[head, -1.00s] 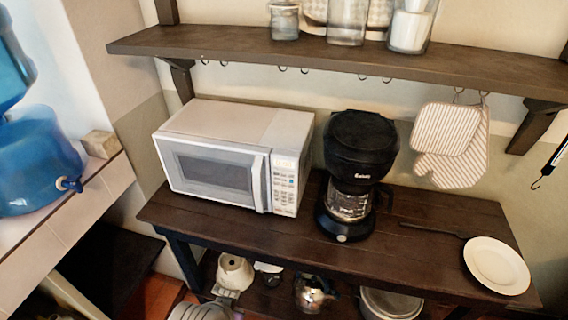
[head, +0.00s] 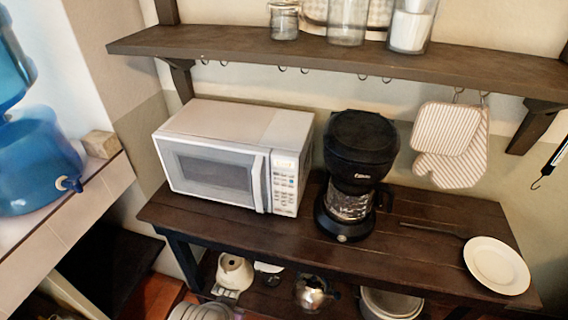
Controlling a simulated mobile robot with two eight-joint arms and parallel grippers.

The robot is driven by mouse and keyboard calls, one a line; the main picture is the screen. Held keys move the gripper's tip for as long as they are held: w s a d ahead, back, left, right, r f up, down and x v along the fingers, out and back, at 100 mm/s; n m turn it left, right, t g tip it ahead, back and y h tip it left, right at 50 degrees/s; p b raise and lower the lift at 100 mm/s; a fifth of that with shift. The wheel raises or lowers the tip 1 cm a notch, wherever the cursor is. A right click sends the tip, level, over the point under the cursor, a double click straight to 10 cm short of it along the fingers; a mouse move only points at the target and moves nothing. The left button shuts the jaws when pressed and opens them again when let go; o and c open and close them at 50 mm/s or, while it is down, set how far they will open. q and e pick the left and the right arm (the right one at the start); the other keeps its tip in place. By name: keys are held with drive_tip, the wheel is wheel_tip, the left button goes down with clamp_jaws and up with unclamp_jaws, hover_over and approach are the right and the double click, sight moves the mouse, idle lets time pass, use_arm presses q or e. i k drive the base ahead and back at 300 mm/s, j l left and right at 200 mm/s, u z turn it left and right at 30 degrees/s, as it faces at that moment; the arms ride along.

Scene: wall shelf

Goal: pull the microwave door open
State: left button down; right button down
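A white microwave (head: 225,120) stands on the left part of the dark wooden table. Its door (head: 212,176), with a grey window, is shut and faces the front left. A vertical handle (head: 258,183) runs along the door's right edge, beside the button panel (head: 285,182). Neither of my grippers shows in the head view.
A black coffee maker (head: 357,165) stands close to the microwave's right. A white plate (head: 497,265) and a dark utensil (head: 432,230) lie on the table's right part. A wall shelf (head: 300,57) with hooks and jars hangs above. The table strip (head: 215,215) before the microwave is clear.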

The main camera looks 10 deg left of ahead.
sight(224, 182)
drive_tip(key=j+u, duration=0.1)
drive_tip(key=u, duration=0.25)
drive_tip(key=i+j+u, duration=0.1)
drive_tip(key=u, duration=0.25)
drive_tip(key=j+u, duration=0.1)
drive_tip(key=u, duration=0.25)
drive_tip(key=i+l, duration=0.05)
